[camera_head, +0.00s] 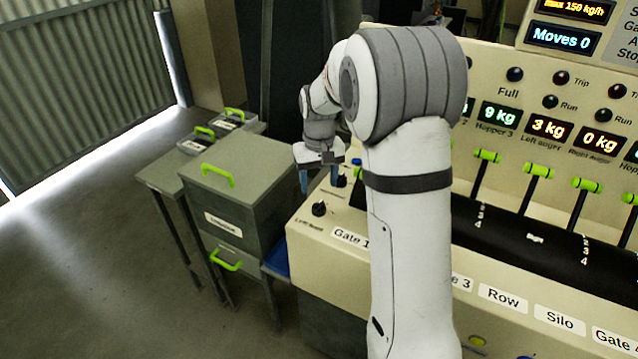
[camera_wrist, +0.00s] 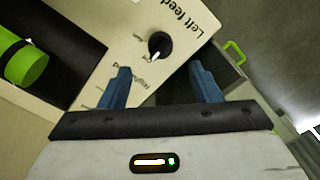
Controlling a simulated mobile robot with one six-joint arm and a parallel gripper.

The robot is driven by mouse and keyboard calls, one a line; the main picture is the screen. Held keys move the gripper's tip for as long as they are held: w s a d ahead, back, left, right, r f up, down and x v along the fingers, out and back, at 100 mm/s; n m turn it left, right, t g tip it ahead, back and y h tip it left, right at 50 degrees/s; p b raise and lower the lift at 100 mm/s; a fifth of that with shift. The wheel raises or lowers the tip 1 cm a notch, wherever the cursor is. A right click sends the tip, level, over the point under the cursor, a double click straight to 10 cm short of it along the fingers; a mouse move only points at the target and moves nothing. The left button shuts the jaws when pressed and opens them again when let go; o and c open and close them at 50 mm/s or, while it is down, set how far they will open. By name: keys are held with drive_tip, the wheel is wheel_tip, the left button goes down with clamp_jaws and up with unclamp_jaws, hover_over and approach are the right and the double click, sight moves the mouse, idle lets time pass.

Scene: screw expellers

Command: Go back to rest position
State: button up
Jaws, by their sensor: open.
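My gripper (camera_head: 319,178) has two blue fingers and hangs over the left end of the cream control console (camera_head: 335,262). In the wrist view my gripper (camera_wrist: 160,85) is open, with its fingers apart and nothing between them. A black knob (camera_wrist: 160,45) labelled "Left feed" is just beyond the fingertips. The same knob (camera_head: 319,208) shows in the head view below and beside the gripper. My white and grey arm covers much of the console's middle in the head view.
A grey drawer cabinet (camera_head: 245,185) with green handles stands left of the console. Small grey bins (camera_head: 197,143) stand behind it. Levers with green grips (camera_head: 538,170) line the console at right. Display screens (camera_head: 548,127) sit above them. The floor (camera_head: 100,260) at left is clear.

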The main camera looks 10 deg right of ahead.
drive_tip(key=shift+s+r, duration=0.25)
drive_tip(key=shift+r, duration=0.05)
drive_tip(key=s+r+t, duration=0.1)
drive_tip(key=s+r, duration=0.2)
drive_tip(key=s, duration=1)
drive_tip(key=s+a+r+t, duration=0.1)
drive_tip(key=s+r, duration=0.3)
drive_tip(key=s, duration=0.9)
drive_tip(key=shift+s+a+r+m+t, duration=0.2)
drive_tip(key=shift+s+m+t, duration=0.1)
drive_tip(key=shift+s+t, duration=0.15)
